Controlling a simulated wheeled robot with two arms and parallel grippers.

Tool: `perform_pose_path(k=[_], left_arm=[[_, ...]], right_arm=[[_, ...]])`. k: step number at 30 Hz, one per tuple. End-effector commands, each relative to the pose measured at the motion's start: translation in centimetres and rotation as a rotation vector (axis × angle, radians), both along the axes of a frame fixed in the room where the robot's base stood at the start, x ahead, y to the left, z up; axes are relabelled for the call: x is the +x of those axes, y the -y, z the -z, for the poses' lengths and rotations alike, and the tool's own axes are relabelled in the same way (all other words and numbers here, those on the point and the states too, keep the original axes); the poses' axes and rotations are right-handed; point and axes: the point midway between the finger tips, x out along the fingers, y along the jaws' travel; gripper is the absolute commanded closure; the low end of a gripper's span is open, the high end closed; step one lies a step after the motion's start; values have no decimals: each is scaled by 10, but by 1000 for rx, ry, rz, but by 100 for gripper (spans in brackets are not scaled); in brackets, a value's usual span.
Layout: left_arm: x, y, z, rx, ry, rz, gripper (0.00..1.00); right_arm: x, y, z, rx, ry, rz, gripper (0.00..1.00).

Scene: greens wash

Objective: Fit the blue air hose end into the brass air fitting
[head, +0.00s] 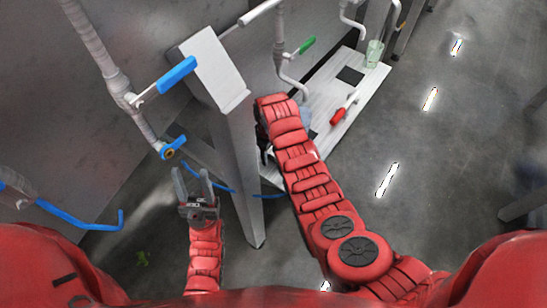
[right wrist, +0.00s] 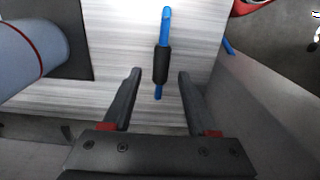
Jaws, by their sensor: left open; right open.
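The blue air hose end (right wrist: 160,92) with a black sleeve lies over the pale wood-grain board in the right wrist view. My right gripper (right wrist: 159,74) is open, with the hose end and sleeve between its fingers, not gripped. The brass air fitting (head: 169,153) appears as a small brass-coloured ring by a blue handle at the low end of a grey pipe. My left gripper (head: 192,172) is open and empty, just below the fitting; I cannot tell whether it touches anything.
A grey post (head: 238,160) stands between my two arms. The pale board (head: 362,92) holds a dark mat (head: 351,75), a red-handled tool (head: 338,115) and a glass (head: 374,53). A blue-grey cylinder (right wrist: 20,55) is left of my right gripper. Open floor lies right.

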Motion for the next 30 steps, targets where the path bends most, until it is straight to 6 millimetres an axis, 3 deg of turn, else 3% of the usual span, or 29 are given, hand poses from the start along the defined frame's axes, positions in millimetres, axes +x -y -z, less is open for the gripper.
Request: perform_pose_path(k=[3, 13, 30], left_arm=[[0, 0, 0, 0, 0, 0, 50], [0, 0, 0, 0, 0, 0, 50], [0, 0, 5, 0, 0, 0, 50]], right_arm=[[0, 0, 0, 1, 1, 0, 43], [0, 0, 0, 0, 1, 0, 100], [2, -1, -6, 3, 7, 0, 100]])
